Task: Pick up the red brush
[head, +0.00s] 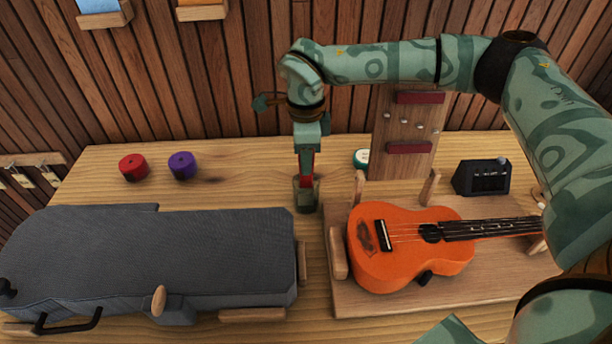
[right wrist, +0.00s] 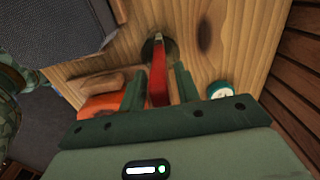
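The red brush (head: 306,165) stands roughly upright in a small dark greenish cup (head: 306,198) on the wooden bench, left of the ukulele. My right gripper (head: 307,160) points down over it from above. In the right wrist view the red handle (right wrist: 158,78) lies between the two green fingers of my right gripper (right wrist: 159,88). The fingers look apart, with narrow gaps on both sides of the handle. The cup (right wrist: 156,46) shows beyond the fingertips. The lower end of the brush is hidden in the cup. My left gripper is not in view.
An orange ukulele (head: 405,245) lies in a wooden cradle (head: 350,302) right of the cup. A grey case (head: 150,255) fills the left front. Red (head: 133,167), purple (head: 182,165) and green-white (head: 361,158) tins, an upright wooden board (head: 402,130) and a black device (head: 482,177) stand behind.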

